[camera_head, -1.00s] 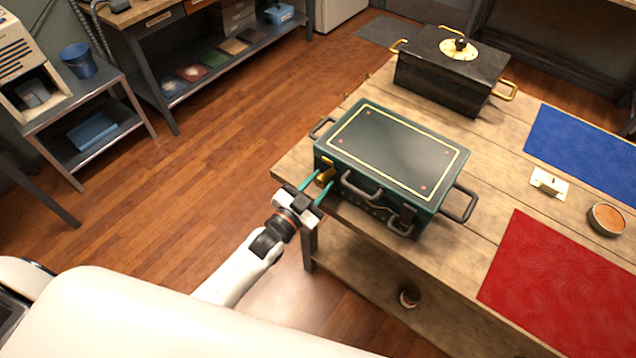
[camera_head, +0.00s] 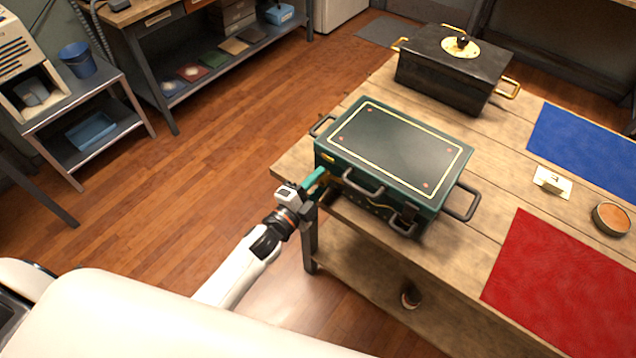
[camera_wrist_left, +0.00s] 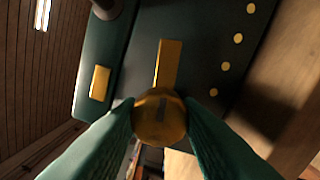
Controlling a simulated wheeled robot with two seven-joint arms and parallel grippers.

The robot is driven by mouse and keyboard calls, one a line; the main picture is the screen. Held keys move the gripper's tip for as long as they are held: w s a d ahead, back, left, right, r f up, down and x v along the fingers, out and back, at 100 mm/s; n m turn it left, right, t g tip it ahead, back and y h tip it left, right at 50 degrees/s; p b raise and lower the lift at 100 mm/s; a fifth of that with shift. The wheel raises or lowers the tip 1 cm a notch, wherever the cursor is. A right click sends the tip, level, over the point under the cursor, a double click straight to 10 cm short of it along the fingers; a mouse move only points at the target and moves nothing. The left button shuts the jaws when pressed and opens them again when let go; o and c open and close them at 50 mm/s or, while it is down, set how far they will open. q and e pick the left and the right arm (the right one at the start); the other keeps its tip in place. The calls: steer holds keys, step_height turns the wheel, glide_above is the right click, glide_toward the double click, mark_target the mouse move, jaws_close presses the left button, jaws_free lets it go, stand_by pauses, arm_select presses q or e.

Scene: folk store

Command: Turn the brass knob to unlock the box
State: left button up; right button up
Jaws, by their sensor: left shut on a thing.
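The dark green box (camera_head: 392,152) with a yellow line on its lid sits at the near left corner of the wooden table, lid down. The brass knob (camera_wrist_left: 159,117) is on the box's front face and shows in the left wrist view between my two green fingers. My left gripper (camera_head: 318,183) is at the left end of that face, shut on the knob. The gripper also shows in the left wrist view (camera_wrist_left: 160,125). In the head view the fingers hide the knob. A brass bar (camera_wrist_left: 167,64) and a brass plate (camera_wrist_left: 100,83) lie beyond the knob. My right gripper is out of view.
A black box (camera_head: 455,75) with brass handles stands behind on the table (camera_head: 505,160).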

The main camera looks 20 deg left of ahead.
arm_select(q)
steer(key=shift+m, duration=1.1)
steer(key=o, duration=1)
steer(key=shift+b+v, duration=1.45)
steer(key=shift+v, duration=4.6)
